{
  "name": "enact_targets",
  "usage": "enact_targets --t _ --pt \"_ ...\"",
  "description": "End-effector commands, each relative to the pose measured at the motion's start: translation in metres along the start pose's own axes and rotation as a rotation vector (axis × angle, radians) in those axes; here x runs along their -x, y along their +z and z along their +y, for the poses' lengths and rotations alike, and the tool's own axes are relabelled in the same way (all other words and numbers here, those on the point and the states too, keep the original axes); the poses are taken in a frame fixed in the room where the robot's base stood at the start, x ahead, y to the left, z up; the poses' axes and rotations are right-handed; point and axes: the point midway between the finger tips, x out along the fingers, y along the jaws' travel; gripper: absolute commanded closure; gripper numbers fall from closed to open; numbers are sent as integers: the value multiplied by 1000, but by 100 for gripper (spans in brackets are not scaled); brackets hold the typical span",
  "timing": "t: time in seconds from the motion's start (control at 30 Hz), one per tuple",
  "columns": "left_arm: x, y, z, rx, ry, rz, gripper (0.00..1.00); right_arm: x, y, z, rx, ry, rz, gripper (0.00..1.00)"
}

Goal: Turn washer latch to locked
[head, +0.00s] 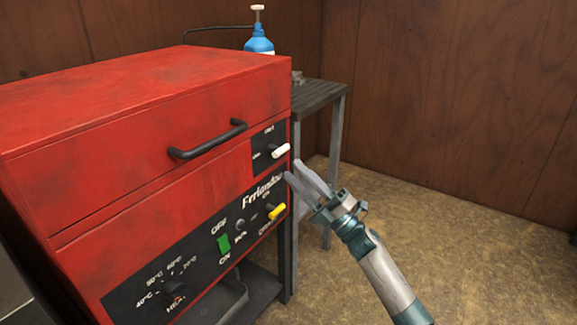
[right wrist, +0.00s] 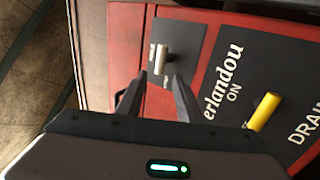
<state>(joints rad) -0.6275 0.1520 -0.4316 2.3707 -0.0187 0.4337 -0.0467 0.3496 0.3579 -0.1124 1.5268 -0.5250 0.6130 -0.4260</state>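The red washer (head: 150,120) stands at the left in the head view, with a black handle (head: 208,140) on its lid. Its white latch (head: 281,150) sits on a small black panel at the upper right of the front, and its lettering is too small to read. In the right wrist view the latch (right wrist: 160,59) lies just beyond the fingertips, roughly in line with the gap between them. My right gripper (head: 294,171) is open and empty, just below and right of the latch; its fingers (right wrist: 159,80) are apart. My left gripper is not in view.
Below the latch are a yellow drain lever (head: 277,211), a green on/off switch (head: 224,243) and a heat dial (head: 176,290). A dark metal table (head: 318,95) and a blue bottle (head: 259,42) stand behind the washer. The floor at right is clear.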

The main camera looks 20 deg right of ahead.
Motion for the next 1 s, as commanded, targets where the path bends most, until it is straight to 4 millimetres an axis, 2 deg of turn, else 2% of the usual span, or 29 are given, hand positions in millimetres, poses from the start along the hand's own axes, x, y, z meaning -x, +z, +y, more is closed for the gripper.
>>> enact_targets --t 0.03,0.2,0.5,0.7,1.0 --pt "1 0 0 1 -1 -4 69 12 0 -1 -1 -3 -3 67" --pt "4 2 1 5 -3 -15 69 47 1 -1 0 -4 -3 67" --pt "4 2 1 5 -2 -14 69 101 1 0 0 -2 -3 67" --pt "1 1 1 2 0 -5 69 119 1 0 1 -1 -2 67" --pt "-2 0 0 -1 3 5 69 122 1 0 2 0 -1 67"
